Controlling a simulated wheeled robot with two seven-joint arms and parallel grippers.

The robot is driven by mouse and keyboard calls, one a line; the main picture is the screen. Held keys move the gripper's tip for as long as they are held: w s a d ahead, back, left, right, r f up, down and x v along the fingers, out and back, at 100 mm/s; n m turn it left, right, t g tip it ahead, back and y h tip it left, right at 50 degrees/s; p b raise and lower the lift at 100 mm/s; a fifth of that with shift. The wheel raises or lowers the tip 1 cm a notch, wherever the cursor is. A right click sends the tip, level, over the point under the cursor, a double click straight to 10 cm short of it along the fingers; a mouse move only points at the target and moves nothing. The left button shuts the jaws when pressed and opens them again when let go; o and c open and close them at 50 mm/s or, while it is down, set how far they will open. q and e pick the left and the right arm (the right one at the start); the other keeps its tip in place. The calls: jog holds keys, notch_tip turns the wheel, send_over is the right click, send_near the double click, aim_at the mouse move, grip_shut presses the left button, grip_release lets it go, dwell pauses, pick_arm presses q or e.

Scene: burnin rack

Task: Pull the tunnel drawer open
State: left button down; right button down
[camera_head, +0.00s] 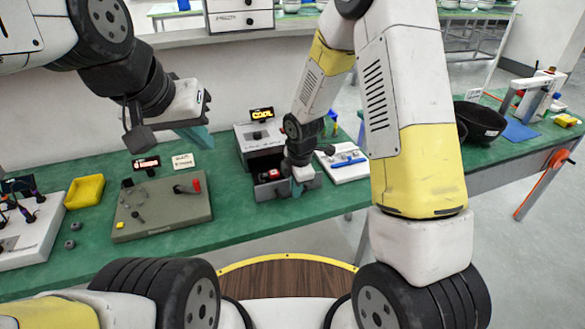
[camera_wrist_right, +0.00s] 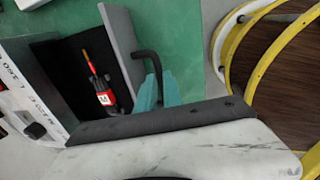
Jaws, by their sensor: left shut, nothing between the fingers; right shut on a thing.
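The tunnel (camera_head: 258,135) is a light grey box with a lit COOL sign on top, standing on the green bench. Its drawer (camera_head: 262,193) sticks out at the front, with a dark inside and a small red part (camera_head: 270,174) in it. In the right wrist view, the drawer's grey front panel (camera_wrist_right: 120,42) and black hooked handle (camera_wrist_right: 146,53) show, and the red part (camera_wrist_right: 105,98) lies inside. My right gripper (camera_wrist_right: 157,92) has its teal fingers shut on the handle. My left gripper (camera_head: 198,139) is shut and empty, above the bench left of the tunnel.
A grey-green test board (camera_head: 160,222) with a red lever lies left of the drawer. A yellow tray (camera_head: 85,192) and a white fixture are further left. A white board with a blue part (camera_head: 346,160) stands right of the tunnel. A black bowl (camera_head: 480,121) is further right.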

jog(key=shift+s+d, duration=0.1)
jog(key=shift+s, duration=0.1)
jog(key=c, duration=1.5)
grip_release()
jog(key=shift+r, duration=0.1)
jog(key=r, duration=0.2)
jog(key=s+r, duration=0.1)
jog(key=r, duration=0.4)
jog(key=shift+s+d+r, duration=0.2)
jog(key=shift+r, duration=0.05)
